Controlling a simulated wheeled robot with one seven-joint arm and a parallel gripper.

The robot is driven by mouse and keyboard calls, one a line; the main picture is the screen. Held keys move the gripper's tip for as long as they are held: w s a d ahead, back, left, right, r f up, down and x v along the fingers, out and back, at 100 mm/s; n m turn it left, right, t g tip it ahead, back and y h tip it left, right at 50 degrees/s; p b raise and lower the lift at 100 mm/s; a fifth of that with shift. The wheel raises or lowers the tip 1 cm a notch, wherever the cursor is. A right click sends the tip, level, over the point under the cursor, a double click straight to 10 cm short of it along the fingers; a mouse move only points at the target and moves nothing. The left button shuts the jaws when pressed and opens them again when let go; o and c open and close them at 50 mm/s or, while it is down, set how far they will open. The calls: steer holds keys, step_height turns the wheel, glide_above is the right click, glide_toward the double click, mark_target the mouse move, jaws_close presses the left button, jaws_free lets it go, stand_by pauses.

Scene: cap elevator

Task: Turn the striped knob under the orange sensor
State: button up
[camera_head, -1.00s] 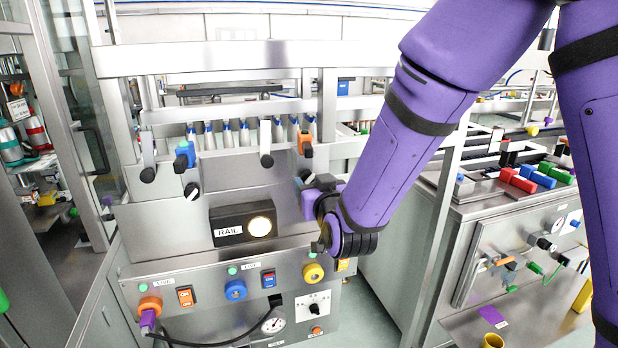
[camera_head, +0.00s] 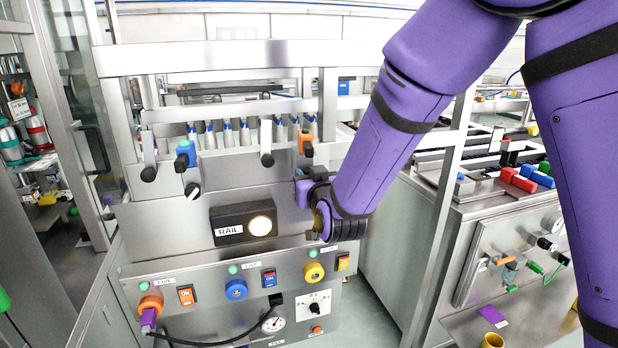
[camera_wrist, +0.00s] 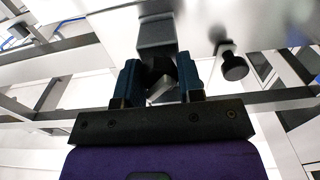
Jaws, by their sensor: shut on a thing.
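The orange sensor (camera_head: 305,141) is on the upper right of the steel panel in the head view. My gripper (camera_head: 305,188) is just below it, against the panel. The striped knob under that sensor is hidden behind my gripper in the head view. In the wrist view my two fingers (camera_wrist: 159,82) are shut on the knob (camera_wrist: 160,90). Only a dark part and a pale stripe of it show between them. How far the knob is turned cannot be told.
A similar black-and-white knob (camera_head: 192,190) sits under the blue sensor (camera_head: 184,155). A black-tipped lever (camera_head: 266,158) hangs left of my gripper. The RAIL lamp box (camera_head: 243,224) is lower left. A row of buttons, including a yellow one (camera_head: 314,272), lies below.

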steer(key=shift+n, duration=0.3)
steer(key=n, duration=0.9)
steer(key=shift+a, duration=0.1)
steer(key=n, duration=0.4)
steer(key=shift+f+n, duration=0.1)
steer(key=shift+n, duration=2)
steer(key=o, duration=0.9)
steer(key=shift+s, duration=0.1)
